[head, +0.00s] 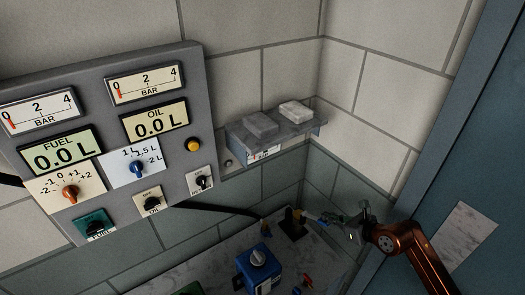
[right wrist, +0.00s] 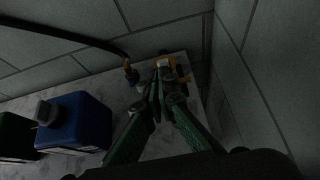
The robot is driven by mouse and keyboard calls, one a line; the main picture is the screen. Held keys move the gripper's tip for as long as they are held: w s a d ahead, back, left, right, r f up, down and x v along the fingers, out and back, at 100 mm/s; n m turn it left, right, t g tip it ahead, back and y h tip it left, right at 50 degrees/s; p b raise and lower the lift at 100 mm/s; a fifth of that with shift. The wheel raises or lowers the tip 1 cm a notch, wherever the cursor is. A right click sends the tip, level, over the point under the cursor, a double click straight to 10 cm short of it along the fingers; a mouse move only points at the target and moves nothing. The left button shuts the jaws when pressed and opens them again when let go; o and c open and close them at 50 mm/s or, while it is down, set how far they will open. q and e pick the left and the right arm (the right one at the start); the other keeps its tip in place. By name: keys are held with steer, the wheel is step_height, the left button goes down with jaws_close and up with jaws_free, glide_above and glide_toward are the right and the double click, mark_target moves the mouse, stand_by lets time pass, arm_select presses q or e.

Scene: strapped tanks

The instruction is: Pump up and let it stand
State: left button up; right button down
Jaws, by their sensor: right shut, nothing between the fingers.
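My right gripper (head: 322,218) is shut and empty, low by the back corner. Its fingertips (right wrist: 164,88) are close to a small brass-and-black fitting (head: 292,222); I cannot tell whether they touch it. The grey control panel (head: 205,125) carries two BAR gauges, left (head: 40,109) and right (head: 144,82), with red needles near 0. The FUEL display (head: 56,149) and OIL display (head: 155,119) both read 0.0 L. A blue tank (head: 257,268) with a grey cap stands on the marbled top; it also shows in the right wrist view (right wrist: 82,122). My left gripper is not in view.
A black hose (head: 215,207) runs from the panel to a brass fitting (head: 265,228). A shelf (head: 285,137) with two blocks is on the back wall. The right wall (head: 385,140) and a blue-grey panel (head: 455,170) bound the right side. A green thing (head: 188,290) shows at the bottom.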

steer(key=shift+w+a+r, duration=0.1)
steer(key=shift+w+r, duration=0.1)
steer(key=shift+r, duration=0.25)
steer(key=p+v, duration=0.2)
steer(key=v, duration=0.5)
steer(key=shift+a, duration=0.1)
stand_by(0.6)
